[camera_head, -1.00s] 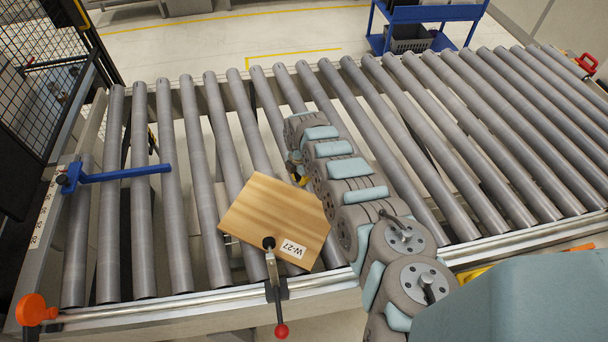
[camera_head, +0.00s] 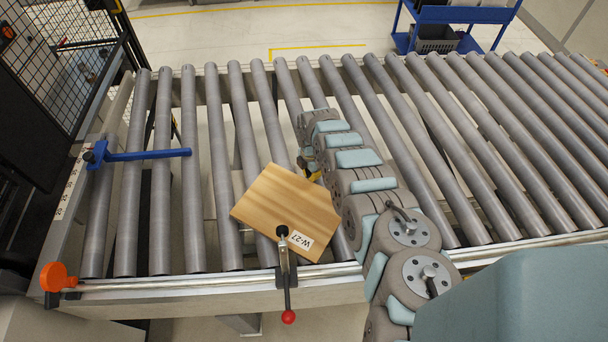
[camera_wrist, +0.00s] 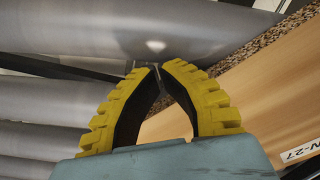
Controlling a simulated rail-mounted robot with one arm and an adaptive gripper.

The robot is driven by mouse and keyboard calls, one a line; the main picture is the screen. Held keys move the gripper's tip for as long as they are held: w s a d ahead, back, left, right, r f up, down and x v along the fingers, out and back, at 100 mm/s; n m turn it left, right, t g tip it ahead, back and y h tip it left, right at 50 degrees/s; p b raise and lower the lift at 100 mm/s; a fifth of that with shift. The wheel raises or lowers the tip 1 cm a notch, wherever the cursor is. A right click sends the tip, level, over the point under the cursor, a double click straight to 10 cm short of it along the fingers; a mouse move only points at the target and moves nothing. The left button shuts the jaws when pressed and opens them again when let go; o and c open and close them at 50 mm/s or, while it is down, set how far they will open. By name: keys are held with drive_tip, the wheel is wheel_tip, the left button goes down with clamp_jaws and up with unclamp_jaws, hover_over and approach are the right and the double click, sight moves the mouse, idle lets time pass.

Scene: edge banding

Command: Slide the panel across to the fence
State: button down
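The panel (camera_head: 280,205) is a light wooden board with a cut corner and a W-27 label, lying at an angle on the rollers. In the wrist view the panel (camera_wrist: 265,100) fills the right side, its edge showing speckled brown. A toggle clamp (camera_head: 285,262) with a red knob stands at the panel's front edge, its black tip over the board. A blue bar (camera_head: 145,155), which looks like the fence, lies to the left, apart from the panel. My gripper (camera_wrist: 158,68) has its yellow ridged fingers together, empty, beside the panel's edge; the arm mostly hides it in the head view (camera_head: 309,168).
The roller conveyor (camera_head: 215,190) has bare rollers between the panel and the blue bar. An orange knob (camera_head: 57,278) sits at the front left corner. A mesh guard (camera_head: 85,50) stands at the left, and a blue cart (camera_head: 455,25) stands behind.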

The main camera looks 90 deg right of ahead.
drive_tip(key=shift+w+a, duration=0.1)
drive_tip(key=shift+w, duration=0.1)
drive_tip(key=shift+s, duration=0.1)
drive_tip(key=shift+s+d+b, duration=0.3)
drive_tip(key=shift+s+b, duration=0.05)
drive_tip(key=s+d, duration=0.1)
drive_tip(key=s+d+b, duration=0.1)
drive_tip(key=shift+s+r, duration=0.35)
drive_tip(key=shift+s, duration=0.05)
drive_tip(key=shift+w+a+r, duration=0.1)
drive_tip(key=shift+w+r, duration=0.05)
drive_tip(key=shift+r, duration=0.95)
wheel_tip(320, 180, up, 7)
